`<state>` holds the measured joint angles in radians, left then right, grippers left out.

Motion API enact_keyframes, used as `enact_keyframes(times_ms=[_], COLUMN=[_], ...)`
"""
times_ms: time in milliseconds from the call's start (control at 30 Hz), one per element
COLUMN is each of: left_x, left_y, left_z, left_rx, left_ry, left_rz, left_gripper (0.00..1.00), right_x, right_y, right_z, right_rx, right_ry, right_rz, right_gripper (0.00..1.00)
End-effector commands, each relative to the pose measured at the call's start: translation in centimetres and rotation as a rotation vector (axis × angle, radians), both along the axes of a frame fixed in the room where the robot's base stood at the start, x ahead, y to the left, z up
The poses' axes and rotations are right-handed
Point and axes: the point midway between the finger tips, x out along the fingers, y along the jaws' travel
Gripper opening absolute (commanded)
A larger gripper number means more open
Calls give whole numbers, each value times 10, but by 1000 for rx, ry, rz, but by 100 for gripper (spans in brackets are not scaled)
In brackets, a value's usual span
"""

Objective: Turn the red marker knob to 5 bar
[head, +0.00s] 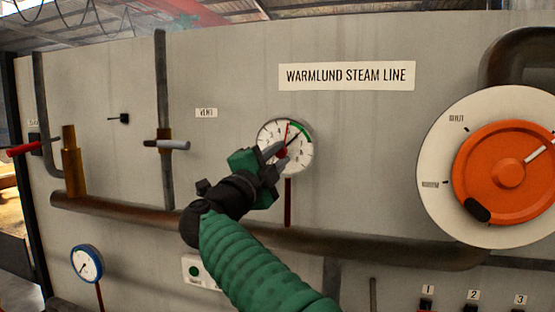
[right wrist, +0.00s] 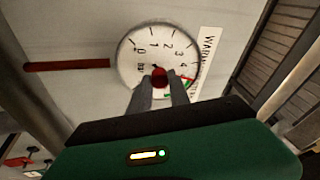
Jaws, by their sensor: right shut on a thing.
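The white pressure gauge (head: 301,157) is on the grey panel, right of my right gripper (head: 277,155). Its red marker knob (head: 282,153) sits at the middle of the dial, and a red marker hand and a green arc show at the top. In the right wrist view, the gauge (right wrist: 133,50) shows numbers 1 to 4 and "bar", and the red knob (right wrist: 159,76) is between the fingertips of my right gripper (right wrist: 159,88). That gripper is shut on the knob. The exact marker reading is too small to tell. My left gripper is not in view.
A large orange handwheel (head: 500,150) on a white disc is at the right. A brown pipe (head: 340,246) runs across below the gauge. A blue-rimmed gauge (head: 87,263) is at the lower left. A grey-handled valve (head: 166,144) is left of the gripper.

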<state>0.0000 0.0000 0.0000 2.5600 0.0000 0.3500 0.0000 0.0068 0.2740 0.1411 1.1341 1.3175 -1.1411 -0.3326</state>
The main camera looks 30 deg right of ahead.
Motion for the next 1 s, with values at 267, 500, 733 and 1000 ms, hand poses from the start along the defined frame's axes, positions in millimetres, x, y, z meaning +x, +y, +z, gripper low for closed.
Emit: enact_keyframes(times_ms=[267,500,733,1000], left_x=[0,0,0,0], left_y=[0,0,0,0], left_z=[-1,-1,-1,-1], left_rx=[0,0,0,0], left_ry=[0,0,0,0], left_rz=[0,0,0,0], left_gripper=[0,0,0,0], right_x=[2,2,2,-1], right_y=[1,1,1,0], right_z=[-2,-2,-2,0], right_rx=[32,34,34,32], right_ry=[-32,-33,-33,-35], right_rz=[13,14,13,12], right_gripper=[0,0,36,45])
